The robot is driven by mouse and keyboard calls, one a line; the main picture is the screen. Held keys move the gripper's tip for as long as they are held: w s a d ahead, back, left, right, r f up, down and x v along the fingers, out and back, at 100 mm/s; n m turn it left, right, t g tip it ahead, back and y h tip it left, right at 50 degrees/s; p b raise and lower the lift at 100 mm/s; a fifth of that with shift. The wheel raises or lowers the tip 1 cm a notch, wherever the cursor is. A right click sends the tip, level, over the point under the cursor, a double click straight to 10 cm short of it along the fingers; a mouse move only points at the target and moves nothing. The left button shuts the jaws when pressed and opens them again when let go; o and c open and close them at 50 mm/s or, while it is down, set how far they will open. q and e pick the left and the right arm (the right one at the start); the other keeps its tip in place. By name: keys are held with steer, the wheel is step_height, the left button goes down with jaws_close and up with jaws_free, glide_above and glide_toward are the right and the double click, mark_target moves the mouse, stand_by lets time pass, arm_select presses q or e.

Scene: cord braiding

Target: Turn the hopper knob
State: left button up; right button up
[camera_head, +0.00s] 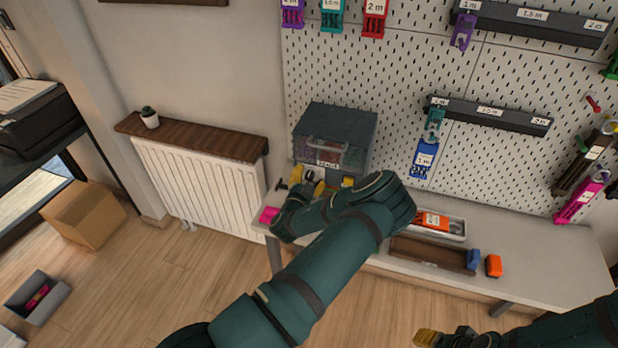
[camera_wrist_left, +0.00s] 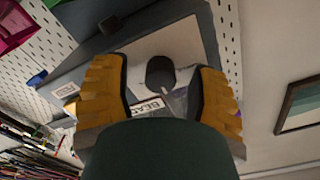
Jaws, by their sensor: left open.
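The hopper is a dark grey box (camera_head: 340,122) with a clear front and a label, standing at the back of the bench against the pegboard. Its dark, rounded knob (camera_wrist_left: 160,72) sits on a pale face in the left wrist view. My left gripper (camera_head: 309,182) is at the hopper's lower front, with its yellow fingers open. In the left wrist view the fingers (camera_wrist_left: 160,95) stand on either side of the knob, with gaps showing. My right gripper (camera_head: 427,338) shows partly at the bottom edge, far from the hopper.
The bench (camera_head: 555,245) carries a light tray (camera_head: 458,234) with an orange item, a brown tray (camera_head: 425,254), and blue and orange blocks to the right. A pink item (camera_head: 268,214) lies at the left end. A radiator (camera_head: 205,185) stands left.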

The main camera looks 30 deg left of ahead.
arm_select(q)
steer(key=shift+w, duration=0.1)
jaws_close()
stand_by(0.3)
steer(key=m+b, duration=0.2)
steer(key=m, duration=0.2)
steer(key=shift+m+b, duration=0.3)
steer(key=shift+b, duration=0.1)
steer(key=m+b, duration=0.2)
steer(key=m, duration=0.2)
steer(key=shift+m+b, duration=0.8)
steer(key=shift+m, duration=0.9)
